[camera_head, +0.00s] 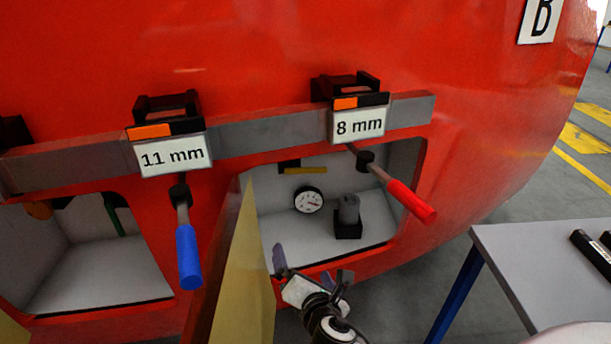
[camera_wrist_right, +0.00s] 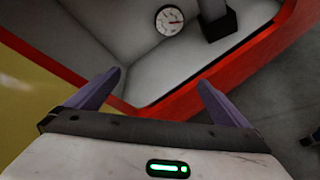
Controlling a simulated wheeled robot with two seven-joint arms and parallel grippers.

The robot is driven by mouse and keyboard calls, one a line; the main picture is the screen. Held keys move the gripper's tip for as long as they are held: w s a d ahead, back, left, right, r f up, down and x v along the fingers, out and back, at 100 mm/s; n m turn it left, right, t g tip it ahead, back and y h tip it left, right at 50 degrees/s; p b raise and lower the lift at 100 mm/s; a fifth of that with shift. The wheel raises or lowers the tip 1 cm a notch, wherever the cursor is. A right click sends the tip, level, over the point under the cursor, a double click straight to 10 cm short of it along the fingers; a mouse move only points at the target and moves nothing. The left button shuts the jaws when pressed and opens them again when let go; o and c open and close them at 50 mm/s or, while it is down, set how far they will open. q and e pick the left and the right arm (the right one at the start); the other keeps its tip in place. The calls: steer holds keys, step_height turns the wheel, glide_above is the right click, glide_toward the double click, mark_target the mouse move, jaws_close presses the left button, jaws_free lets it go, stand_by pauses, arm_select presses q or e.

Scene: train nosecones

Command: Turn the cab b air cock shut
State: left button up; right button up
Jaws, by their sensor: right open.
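A yellow bar with a black part (camera_head: 303,168) sits high at the back of the open compartment in the red nose marked B. It may be the air cock handle, but I cannot tell for sure or read its position. My right gripper (camera_head: 311,270) is open and empty at the compartment's lower front edge, below the gauge. In the right wrist view its two fingers (camera_wrist_right: 158,85) are spread, with nothing between them. The yellow bar is out of that view. My left gripper is not in view.
A round gauge (camera_head: 308,200) and a grey cylinder on a black block (camera_head: 348,215) are inside. A yellowish door (camera_head: 238,275) stands open at the left. Blue (camera_head: 188,257) and red (camera_head: 411,201) handled tools hang from the rail. A grey table (camera_head: 520,270) is at right.

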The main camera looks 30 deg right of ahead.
mark_target(306, 169)
steer(key=w+d+r+n+t+h, duration=0.1)
steer(key=w+d+r+n+h, duration=0.15)
steer(key=r, duration=0.45)
steer(key=w+d+r+n+t+h, duration=0.2)
steer(key=w+r+n, duration=0.15)
steer(key=r, duration=0.35)
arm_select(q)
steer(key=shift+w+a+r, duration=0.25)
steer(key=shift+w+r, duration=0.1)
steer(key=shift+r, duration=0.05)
arm_select(e)
steer(key=x, duration=1)
steer(key=shift+s+d+f+g, duration=0.2)
steer(key=shift+d+f+g, duration=0.05)
steer(key=shift+f+g, duration=0.1)
steer(key=c, duration=1.4)
steer(key=shift+y, duration=0.25)
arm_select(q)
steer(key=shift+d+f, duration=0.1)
arm_select(e)
steer(key=shift+f, duration=0.1)
